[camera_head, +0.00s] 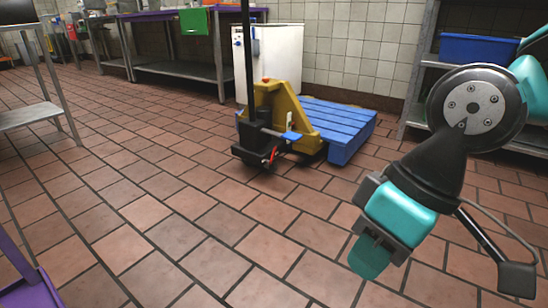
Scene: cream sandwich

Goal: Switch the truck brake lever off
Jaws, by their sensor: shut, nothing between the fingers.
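A yellow and black pallet truck (275,105) stands on the tiled floor at the middle of the view, with a tall black handle post (248,60). A small red part (272,156) shows low on its black front, and a small blue part (291,136) shows above it to the right. I cannot tell which of these is the brake lever, or its position. My gripper (370,262) is at lower right, with teal fingers pointing down. It is shut and empty, above the floor and well apart from the truck.
A blue pallet (335,128) lies at the truck's right. A white cabinet (275,58) stands behind it. Metal tables line the back and left, including one at left (30,116). A shelf with a blue bin (478,49) is at right. The floor in front of the truck is clear.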

